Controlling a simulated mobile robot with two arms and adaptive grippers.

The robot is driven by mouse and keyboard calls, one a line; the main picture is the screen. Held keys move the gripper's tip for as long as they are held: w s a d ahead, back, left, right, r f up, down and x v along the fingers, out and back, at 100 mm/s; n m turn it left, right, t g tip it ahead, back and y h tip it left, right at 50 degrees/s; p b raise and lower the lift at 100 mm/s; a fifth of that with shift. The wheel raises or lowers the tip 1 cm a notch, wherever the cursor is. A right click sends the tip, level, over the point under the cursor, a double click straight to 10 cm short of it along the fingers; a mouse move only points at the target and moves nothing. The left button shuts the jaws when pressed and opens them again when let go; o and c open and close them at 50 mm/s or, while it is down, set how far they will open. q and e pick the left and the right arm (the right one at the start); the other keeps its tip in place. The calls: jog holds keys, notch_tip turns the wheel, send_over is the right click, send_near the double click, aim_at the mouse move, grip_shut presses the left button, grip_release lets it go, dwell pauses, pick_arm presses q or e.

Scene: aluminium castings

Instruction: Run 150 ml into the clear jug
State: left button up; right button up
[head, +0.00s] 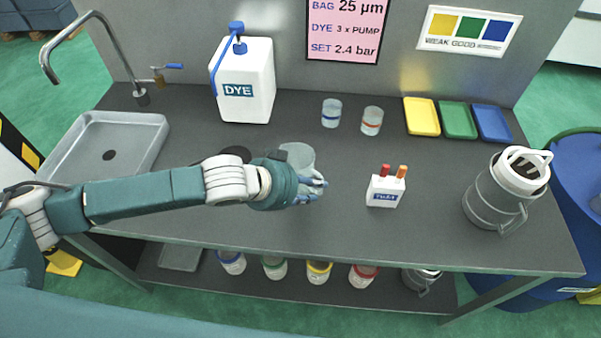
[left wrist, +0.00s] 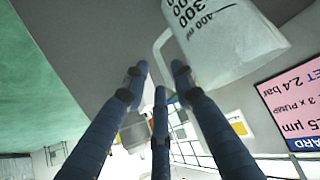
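The clear jug (head: 299,154) stands on the dark bench, partly hidden behind my left gripper. In the left wrist view the jug (left wrist: 232,42) shows its ml marks, and its handle reaches toward the fingers. My left gripper (head: 312,188) is at the near side of the jug. In the left wrist view its fingers (left wrist: 160,72) are spread, with the handle just beyond or between the tips; I cannot tell whether they touch it. The tap (head: 105,45) with a blue lever (head: 172,66) stands over the grey sink (head: 75,165) at the left. My right gripper is out of view.
A white DYE container (head: 258,98) stands behind the jug. Two small cups (head: 331,113) (head: 372,121), a white holder (head: 384,192), coloured trays (head: 421,117) and a metal canister (head: 485,200) stand to the right. A dark disc (head: 235,152) lies left of the jug, partly behind my arm.

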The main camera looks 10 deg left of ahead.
aim_at(321, 189)
pick_arm(q)
jog(key=x, duration=0.5)
jog(key=shift+w+d+f+p, duration=0.15)
jog(key=shift+d+f+p, duration=0.1)
jog(key=shift+p, duration=0.15)
grip_shut()
